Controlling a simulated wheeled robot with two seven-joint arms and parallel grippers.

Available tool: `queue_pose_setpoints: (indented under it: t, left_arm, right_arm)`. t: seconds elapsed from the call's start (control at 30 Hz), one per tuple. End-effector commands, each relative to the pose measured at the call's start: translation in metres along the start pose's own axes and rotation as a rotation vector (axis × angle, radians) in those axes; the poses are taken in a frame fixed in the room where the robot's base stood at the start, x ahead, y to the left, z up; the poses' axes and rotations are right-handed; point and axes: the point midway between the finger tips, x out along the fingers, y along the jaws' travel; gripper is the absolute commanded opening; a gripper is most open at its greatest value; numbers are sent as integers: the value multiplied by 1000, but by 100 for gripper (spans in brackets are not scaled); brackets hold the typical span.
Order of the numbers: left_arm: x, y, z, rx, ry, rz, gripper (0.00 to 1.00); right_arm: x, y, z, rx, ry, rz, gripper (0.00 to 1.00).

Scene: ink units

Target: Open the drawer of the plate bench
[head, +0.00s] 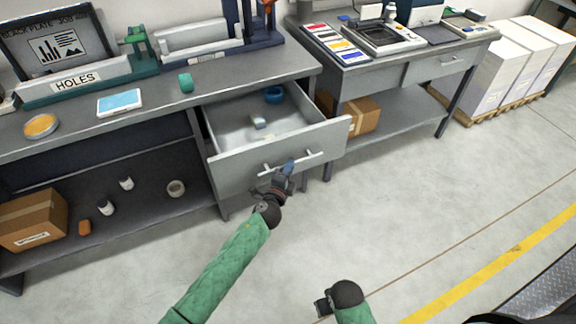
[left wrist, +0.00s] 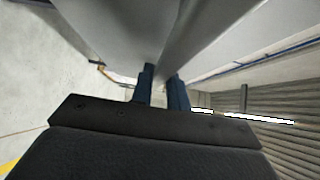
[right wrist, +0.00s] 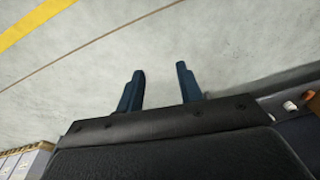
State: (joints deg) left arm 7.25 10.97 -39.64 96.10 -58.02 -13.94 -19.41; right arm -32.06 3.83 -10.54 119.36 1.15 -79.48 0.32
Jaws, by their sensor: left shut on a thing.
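The plate bench (head: 225,82) is a grey workbench at the left of the head view. Its drawer (head: 235,170) is pulled out, and its inside shows. The drawer holds a blue ring (head: 273,94) and a small pale block (head: 259,122). A light bar handle (head: 310,158) runs across the drawer front. My left gripper (head: 287,168) is shut on this handle; its dark blue fingers show in the left wrist view (left wrist: 161,75), close to the grey drawer front. My right gripper (right wrist: 160,72) is open and empty above the floor, away from the bench.
On the bench top are a screen, a green HOLES fixture (head: 75,84), a tablet (head: 119,103), a yellow dish (head: 40,126) and a green block (head: 186,82). Boxes and cups sit on the lower shelf. A second bench (head: 420,68) stands right. The floor in front is clear.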

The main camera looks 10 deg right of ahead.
Motion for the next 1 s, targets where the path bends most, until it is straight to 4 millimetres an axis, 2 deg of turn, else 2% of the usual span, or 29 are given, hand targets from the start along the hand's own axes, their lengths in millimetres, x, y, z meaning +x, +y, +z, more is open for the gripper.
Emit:
queue_pose_setpoints:
  t: [0.2, 0.23, 0.33, 0.63, 0.77, 1.0]
  left_arm:
    - [0, 2, 1, 0, -1, 2, 0]
    - [0, 2, 1, 0, -1, 2, 20]
    - [0, 1, 0, 0, -1, 2, 38]
    - [-1, 1, 0, 0, 0, 1, 38]
    - [-12, 2, 0, 1, 0, 1, 38]
    - [-49, 3, 0, 0, 0, 1, 38]
  right_arm:
    - [0, 0, 0, 0, 1, 0, 36]
    - [0, 0, 0, 0, 1, 0, 36]
    - [0, 0, 0, 0, 1, 0, 36]
    - [0, 0, 1, 0, 0, 0, 36]
    - [-1, 0, 2, 0, -4, -1, 36]
    - [-43, -5, -2, 3, 5, -8, 36]
